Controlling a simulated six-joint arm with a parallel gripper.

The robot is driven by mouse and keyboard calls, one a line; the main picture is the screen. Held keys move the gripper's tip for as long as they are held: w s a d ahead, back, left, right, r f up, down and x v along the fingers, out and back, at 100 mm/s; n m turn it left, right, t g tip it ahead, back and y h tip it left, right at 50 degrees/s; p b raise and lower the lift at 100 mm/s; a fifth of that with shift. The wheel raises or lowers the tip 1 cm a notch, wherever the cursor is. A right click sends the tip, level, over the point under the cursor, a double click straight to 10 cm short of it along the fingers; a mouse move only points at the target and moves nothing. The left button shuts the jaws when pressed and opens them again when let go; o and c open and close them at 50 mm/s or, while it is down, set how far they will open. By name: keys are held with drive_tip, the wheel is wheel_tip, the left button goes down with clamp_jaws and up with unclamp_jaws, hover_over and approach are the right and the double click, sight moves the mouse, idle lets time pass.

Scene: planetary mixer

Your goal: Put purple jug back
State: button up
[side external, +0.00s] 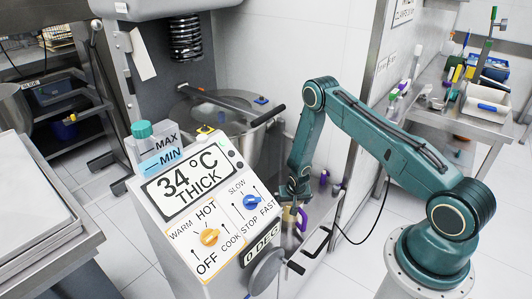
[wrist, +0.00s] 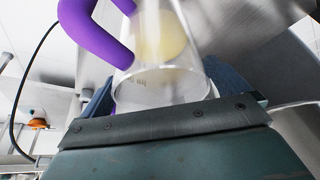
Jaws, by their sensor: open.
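The purple jug is a clear vessel with a purple handle (wrist: 90,32); its clear wall (wrist: 158,75) fills the middle of the wrist view, with something pale yellow in or behind it. In the side external view, a purple handle (side external: 302,219) shows just below my gripper (side external: 293,196), beside the mixer's control panel; the jug's body there is mostly hidden. My gripper is open, with its blue fingers on either side of the jug in the wrist view. I cannot tell whether the fingers touch it.
The control panel (side external: 208,200) stands close left of my gripper, with the steel bowl (side external: 225,120) behind. More purple parts (side external: 323,180) show just right of my gripper. A metal frame (side external: 312,243) is below. A cluttered steel table (side external: 470,125) stands at the back right.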

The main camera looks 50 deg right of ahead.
drive_tip(key=v, duration=1.1)
drive_tip(key=shift+r, duration=0.35)
drive_tip(key=shift+s+a, duration=0.1)
drive_tip(key=s+a+r+n, duration=0.1)
drive_tip(key=a+r, duration=0.2)
drive_tip(key=r, duration=0.6)
drive_tip(key=s+a+r+n+t+y, duration=0.1)
drive_tip(key=s+a+r+n, duration=0.15)
drive_tip(key=r, duration=0.75)
drive_tip(key=a+r, duration=0.4)
drive_tip(key=r, duration=0.5)
drive_tip(key=s+a+r+n, duration=0.1)
drive_tip(key=s+a+r, duration=0.1)
drive_tip(key=s+r, duration=0.2)
drive_tip(key=s+a+r+n+t+y, duration=0.1)
drive_tip(key=s+a+r+n, duration=0.1)
drive_tip(key=s, duration=0.8)
drive_tip(key=s+a+r+n+y, duration=0.1)
drive_tip(key=s+a+r+n, duration=0.1)
drive_tip(key=s+r, duration=0.4)
drive_tip(key=shift+s+a, duration=0.4)
drive_tip(key=shift+a, duration=0.3)
